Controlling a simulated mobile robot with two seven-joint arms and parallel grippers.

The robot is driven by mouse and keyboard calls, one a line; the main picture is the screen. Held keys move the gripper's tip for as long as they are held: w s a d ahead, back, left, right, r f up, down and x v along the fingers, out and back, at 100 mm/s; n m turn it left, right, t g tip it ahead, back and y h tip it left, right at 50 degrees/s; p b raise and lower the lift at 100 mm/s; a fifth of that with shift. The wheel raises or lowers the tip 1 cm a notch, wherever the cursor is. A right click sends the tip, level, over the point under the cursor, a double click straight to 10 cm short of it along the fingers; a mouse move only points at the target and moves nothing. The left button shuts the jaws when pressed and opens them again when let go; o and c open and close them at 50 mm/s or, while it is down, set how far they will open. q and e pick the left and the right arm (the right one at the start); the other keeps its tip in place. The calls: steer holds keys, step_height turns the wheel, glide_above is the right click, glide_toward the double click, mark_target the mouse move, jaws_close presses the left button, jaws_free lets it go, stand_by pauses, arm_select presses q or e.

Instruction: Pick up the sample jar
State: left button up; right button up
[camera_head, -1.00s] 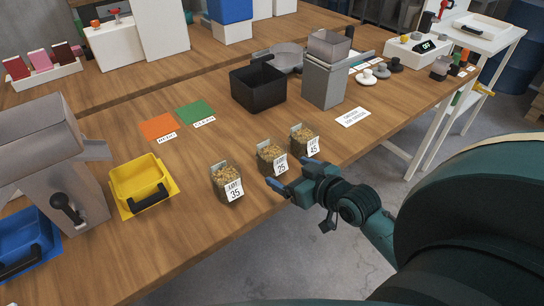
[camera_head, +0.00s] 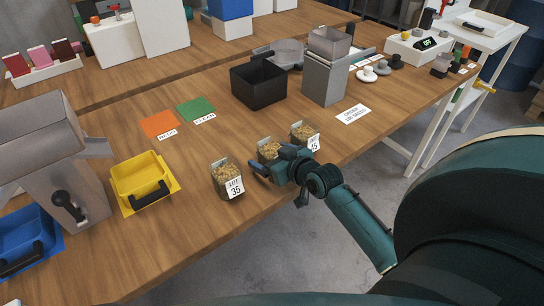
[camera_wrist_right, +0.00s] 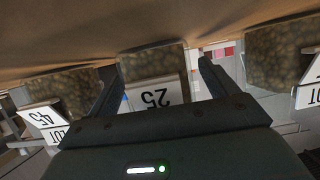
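Three clear jars of brown granules with white number labels stand in a row along the near table edge: jar 35 (camera_head: 224,172), jar 25 (camera_head: 268,149) and jar 45 (camera_head: 302,132). My right gripper (camera_head: 268,164) is at jar 25 from the near side and hides its lower part and label. In the right wrist view, its open fingers (camera_wrist_right: 162,72) are spread on either side of jar 25 (camera_wrist_right: 155,62). I see no grip on it; whether a finger touches it, I cannot tell. Jar 45 (camera_wrist_right: 62,84) and jar 35 (camera_wrist_right: 278,58) flank it. My left gripper is out of view.
A yellow bin (camera_head: 140,180) and a grey machine (camera_head: 50,150) stand left. An orange mat (camera_head: 158,125) and green mat (camera_head: 196,110) lie behind the jars. A black bin (camera_head: 258,86) and a grey hopper unit (camera_head: 325,80) stand farther back. Neighbouring jars leave narrow room.

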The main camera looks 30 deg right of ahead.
steer(key=c, duration=1.2)
steer(key=shift+r, duration=0.2)
steer(key=shift+r+p, duration=0.35)
steer(key=shift+r, duration=4.5)
